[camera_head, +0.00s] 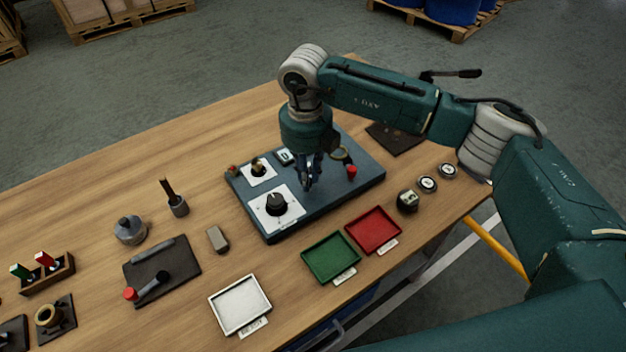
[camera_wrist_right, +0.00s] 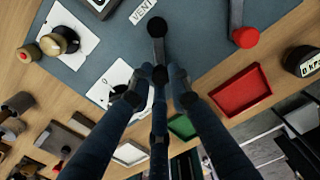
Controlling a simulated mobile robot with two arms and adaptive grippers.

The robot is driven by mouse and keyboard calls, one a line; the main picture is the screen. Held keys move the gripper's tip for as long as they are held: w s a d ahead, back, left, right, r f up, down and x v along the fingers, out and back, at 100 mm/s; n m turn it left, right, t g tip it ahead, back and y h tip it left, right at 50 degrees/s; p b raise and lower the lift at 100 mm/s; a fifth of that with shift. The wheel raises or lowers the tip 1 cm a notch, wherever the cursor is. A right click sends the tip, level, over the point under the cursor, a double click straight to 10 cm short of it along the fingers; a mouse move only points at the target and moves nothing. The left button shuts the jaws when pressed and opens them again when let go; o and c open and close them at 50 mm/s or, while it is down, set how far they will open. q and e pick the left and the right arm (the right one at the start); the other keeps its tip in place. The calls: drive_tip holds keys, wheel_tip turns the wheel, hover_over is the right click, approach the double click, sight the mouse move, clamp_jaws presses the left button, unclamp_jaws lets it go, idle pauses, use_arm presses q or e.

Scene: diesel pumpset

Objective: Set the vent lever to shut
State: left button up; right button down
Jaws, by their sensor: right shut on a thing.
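The vent lever (camera_wrist_right: 158,50) is a grey bar with a round black end, beside a white VENT label (camera_wrist_right: 143,10) on the blue-grey panel (camera_head: 262,226). In the wrist view the bar runs from the black end down between my fingers, where its near end is hidden. My right gripper (camera_head: 307,186) is over the middle of the panel, pointing down, with its fingers closed on the lever; it also shows in the wrist view (camera_wrist_right: 168,80). In the head view the gripper covers most of the lever. My left gripper is not in view.
A red-knobbed lever (camera_wrist_right: 244,37) stands right of the vent lever on the panel. A black dial (camera_head: 277,203) on a white plate is to the left. Green (camera_head: 331,276) and red (camera_head: 388,221) trays lie in front. The table's back left is clear.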

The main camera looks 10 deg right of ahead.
drive_tip(key=a+m+b, duration=0.1)
drive_tip(key=w+m+b, duration=0.1)
drive_tip(key=m, duration=0.1)
drive_tip(key=shift+a+m, duration=0.3)
drive_tip(key=shift+a, duration=0.05)
drive_tip(key=shift+w+a+r+m+b, duration=0.1)
drive_tip(key=shift+w+a+m+b, duration=0.2)
drive_tip(key=shift+m+b, duration=0.35)
drive_tip(key=shift+w+a+r+m+b, duration=0.1)
drive_tip(key=shift+w+a+m+b, duration=0.25)
drive_tip(key=shift+m, duration=0.5)
drive_tip(key=shift+s+d, duration=0.1)
drive_tip(key=c, duration=1.6)
unclamp_jaws()
drive_tip(key=shift+s, duration=0.1)
wheel_tip(320, 180, up, 12)
drive_tip(key=shift+f, duration=0.1)
